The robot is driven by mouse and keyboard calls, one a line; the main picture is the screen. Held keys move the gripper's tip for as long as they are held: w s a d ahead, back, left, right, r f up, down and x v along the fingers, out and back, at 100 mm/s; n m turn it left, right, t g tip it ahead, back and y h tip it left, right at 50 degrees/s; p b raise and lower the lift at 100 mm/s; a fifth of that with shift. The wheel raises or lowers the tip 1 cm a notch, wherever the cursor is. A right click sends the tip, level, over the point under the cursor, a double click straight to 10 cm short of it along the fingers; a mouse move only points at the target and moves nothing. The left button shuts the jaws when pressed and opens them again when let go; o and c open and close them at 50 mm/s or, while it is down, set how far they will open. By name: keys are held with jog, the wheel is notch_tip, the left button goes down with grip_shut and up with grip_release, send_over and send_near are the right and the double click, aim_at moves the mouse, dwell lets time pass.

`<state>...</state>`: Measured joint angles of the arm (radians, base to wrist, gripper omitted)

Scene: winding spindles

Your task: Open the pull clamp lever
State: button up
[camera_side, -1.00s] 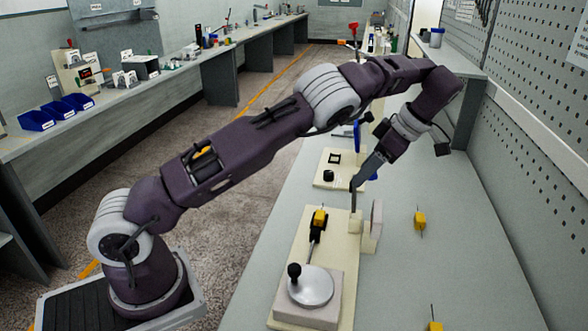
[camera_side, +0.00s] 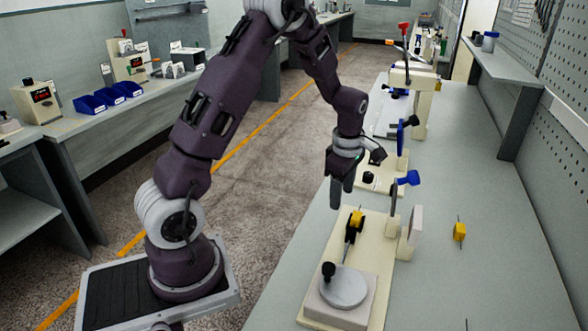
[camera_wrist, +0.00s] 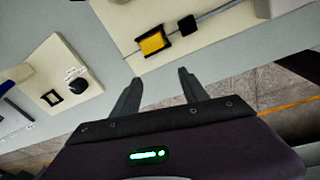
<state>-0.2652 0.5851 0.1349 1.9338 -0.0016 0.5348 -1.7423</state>
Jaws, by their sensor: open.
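My gripper (camera_side: 342,200) points down, open and empty, at the left side of the near cream fixture board. In the wrist view its two fingers (camera_wrist: 160,77) are spread, with nothing between them. The near board (camera_side: 377,272) carries a black clamp-like part with a yellow block (camera_side: 357,217); they also show ahead of the fingers in the wrist view, the yellow block (camera_wrist: 153,43) beside a black block (camera_wrist: 187,24) on a rod. A blue handle (camera_side: 408,178) stands beyond the upright plates. Which part is the pull clamp lever I cannot tell for sure.
A round metal disc (camera_side: 343,288) with a black knob sits at the board's near end. A loose yellow part (camera_side: 459,232) lies to the right. A second board (camera_wrist: 58,80) lies farther back. A red-tipped lever (camera_side: 404,29) tops a post. The bench's right side (camera_side: 430,290) is mostly clear.

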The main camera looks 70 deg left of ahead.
jog(key=shift+s+a+f+h, duration=0.2)
jog(key=shift+f+h, duration=0.1)
jog(key=shift+f, duration=0.15)
jog(key=s+d+r+m+t, duration=0.1)
jog(key=s+d+r+m, duration=0.15)
jog(key=r, duration=0.45)
jog(key=s+d+r+m+t, duration=0.1)
jog(key=s+d+r+m, duration=0.1)
jog(key=d+r+m, duration=0.35)
jog(key=s+d+r+m+t, duration=0.1)
jog(key=s+d+r+m, duration=0.2)
jog(key=s+m, duration=0.3)
jog(key=s+d+r+m+t, duration=0.1)
jog(key=s+d+r+m, duration=0.3)
jog(key=s, duration=0.4)
jog(key=shift+s+d+r+m+h, duration=0.25)
jog(key=shift+r+m, duration=0.35)
jog(key=shift+m, duration=0.6)
jog(key=shift+a, duration=0.1)
jog(key=s+m, duration=0.2)
jog(key=s+d+m, duration=0.1)
jog(key=s, duration=0.1)
jog(key=shift+f+m+t, duration=0.3)
jog(key=shift+m+t, duration=0.1)
